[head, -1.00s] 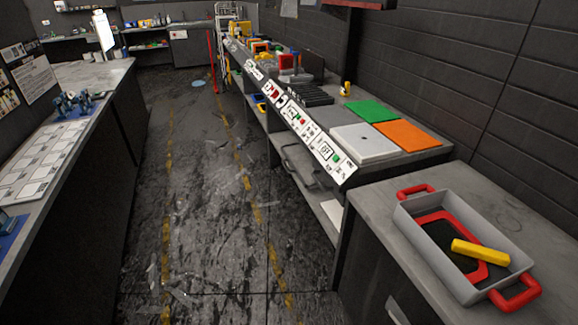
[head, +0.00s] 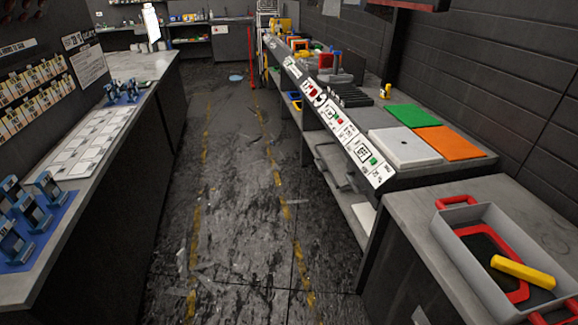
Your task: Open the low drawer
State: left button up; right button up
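A dark cabinet (head: 385,262) with a grey top stands at the lower right. A small light piece, possibly a drawer handle (head: 422,315), shows on its front at the bottom edge of the picture. The lower part of this front is cut off, so I cannot tell whether a low drawer is there or how it stands. Neither of my grippers is in view.
A grey tray (head: 468,268) with red handles and a yellow bar (head: 523,271) sits on the cabinet. A long workbench (head: 455,173) runs behind it. A left counter (head: 52,232) holds blue holders (head: 48,190). The floor aisle (head: 235,200) between is clear.

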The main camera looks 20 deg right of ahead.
aim_at(335, 161)
jog(key=i, duration=2.75)
jog(key=z, duration=2.65)
